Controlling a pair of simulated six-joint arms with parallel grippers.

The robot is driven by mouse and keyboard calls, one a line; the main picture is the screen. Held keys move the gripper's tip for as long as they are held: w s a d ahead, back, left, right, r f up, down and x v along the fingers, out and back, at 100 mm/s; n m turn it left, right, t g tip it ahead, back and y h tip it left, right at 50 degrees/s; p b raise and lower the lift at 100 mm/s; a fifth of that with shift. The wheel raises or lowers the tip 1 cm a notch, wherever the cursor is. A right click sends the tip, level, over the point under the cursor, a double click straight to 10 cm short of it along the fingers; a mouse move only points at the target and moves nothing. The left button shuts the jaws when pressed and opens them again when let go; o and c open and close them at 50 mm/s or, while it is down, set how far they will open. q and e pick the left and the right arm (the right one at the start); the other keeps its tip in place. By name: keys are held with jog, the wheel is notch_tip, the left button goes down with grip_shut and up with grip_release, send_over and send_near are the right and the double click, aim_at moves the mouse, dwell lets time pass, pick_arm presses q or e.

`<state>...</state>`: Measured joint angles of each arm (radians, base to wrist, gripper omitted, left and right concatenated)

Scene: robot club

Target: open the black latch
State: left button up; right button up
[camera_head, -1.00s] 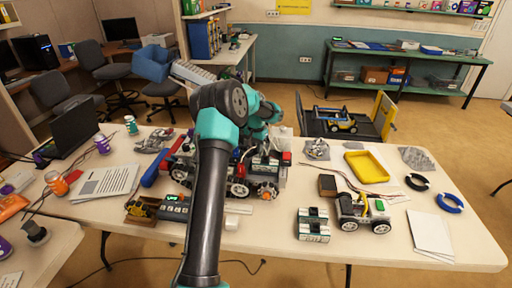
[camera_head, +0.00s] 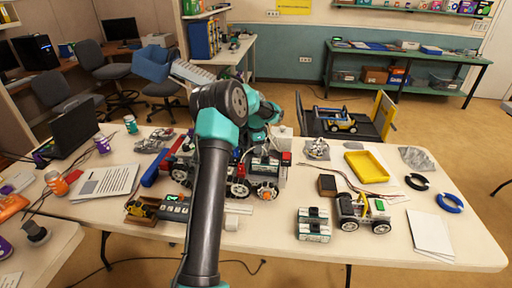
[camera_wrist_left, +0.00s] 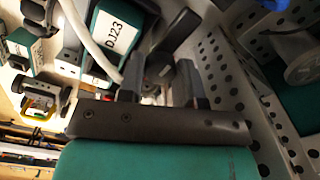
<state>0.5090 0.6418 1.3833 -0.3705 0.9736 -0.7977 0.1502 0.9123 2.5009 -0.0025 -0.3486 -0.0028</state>
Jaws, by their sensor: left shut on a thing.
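The wheeled robot (camera_head: 240,188) stands on the white table, partly behind my left arm. In the left wrist view, the black latch (camera_wrist_left: 176,34) is a dark lever beside a perforated grey metal plate. My left gripper (camera_wrist_left: 160,84) has its two dark fingers around the lower part of this dark piece and is shut on it. The contact itself is dim and partly hidden. A teal block labelled DJ23 (camera_wrist_left: 113,33) and a pale cable lie just left of the fingers. In the head view, the arm hides the fingertips and the latch. My right gripper is not in view.
A small wheeled car (camera_head: 364,212) and a teal-and-white block (camera_head: 313,224) stand to the right. A yellow tray (camera_head: 366,167) and white paper (camera_head: 432,233) lie farther right. A handheld controller (camera_head: 176,207) lies left of my arm. The front right tabletop is mostly clear.

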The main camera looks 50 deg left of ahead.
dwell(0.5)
pick_arm(q)
jog(key=o, duration=0.9)
jog(key=shift+o, duration=0.2)
jog(key=shift+r, duration=0.1)
notch_tip(320, 180, up, 7)
jog(key=shift+r, duration=0.15)
